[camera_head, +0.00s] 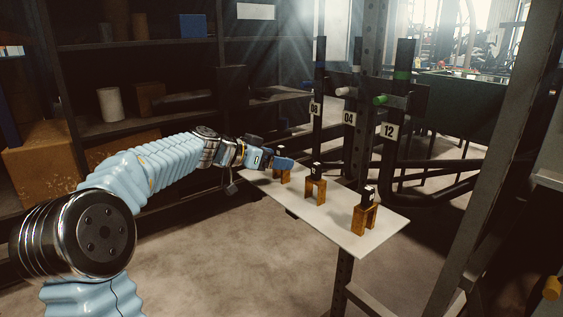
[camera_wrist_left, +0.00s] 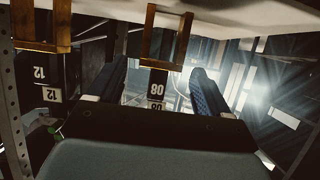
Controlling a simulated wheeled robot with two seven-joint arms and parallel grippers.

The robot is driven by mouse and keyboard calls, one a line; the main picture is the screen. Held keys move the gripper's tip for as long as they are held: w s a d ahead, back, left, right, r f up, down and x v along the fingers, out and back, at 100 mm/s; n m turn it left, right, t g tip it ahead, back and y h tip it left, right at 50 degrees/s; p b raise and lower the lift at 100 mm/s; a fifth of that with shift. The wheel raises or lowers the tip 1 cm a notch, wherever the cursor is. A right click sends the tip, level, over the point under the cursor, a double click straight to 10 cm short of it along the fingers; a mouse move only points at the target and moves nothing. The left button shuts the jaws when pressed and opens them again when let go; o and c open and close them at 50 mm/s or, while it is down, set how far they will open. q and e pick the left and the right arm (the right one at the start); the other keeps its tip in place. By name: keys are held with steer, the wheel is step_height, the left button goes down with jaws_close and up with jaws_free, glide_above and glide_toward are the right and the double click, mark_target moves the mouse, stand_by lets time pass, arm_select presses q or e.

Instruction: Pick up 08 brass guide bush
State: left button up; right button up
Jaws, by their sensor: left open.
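The 08 brass guide bush seems to be the brass U-shaped piece (camera_head: 281,178) at the far left end of the white board (camera_head: 335,225), with a dark labelled block on top. My left gripper (camera_head: 283,163) reaches it from the left and partly hides it. In the wrist view, which is upside down, the brass piece (camera_wrist_left: 165,45) and its 08 label (camera_wrist_left: 157,90) appear between the two open fingers of my left gripper (camera_wrist_left: 158,70). I see a gap on both sides; contact is not visible. My right gripper is not in view.
Two similar brass pieces stand on the board, in the middle (camera_head: 315,190) and at the near right end (camera_head: 364,220). Behind are dark posts with plates 08 (camera_head: 315,109), 04 (camera_head: 349,118) and 12 (camera_head: 389,131). A dark shelf (camera_head: 140,122) stands behind my left arm.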

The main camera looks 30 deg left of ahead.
arm_select(q)
steer(key=x, duration=0.2)
steer(key=shift+w+d, duration=0.15)
steer(key=shift+w, duration=0.15)
steer(key=c, duration=1.1)
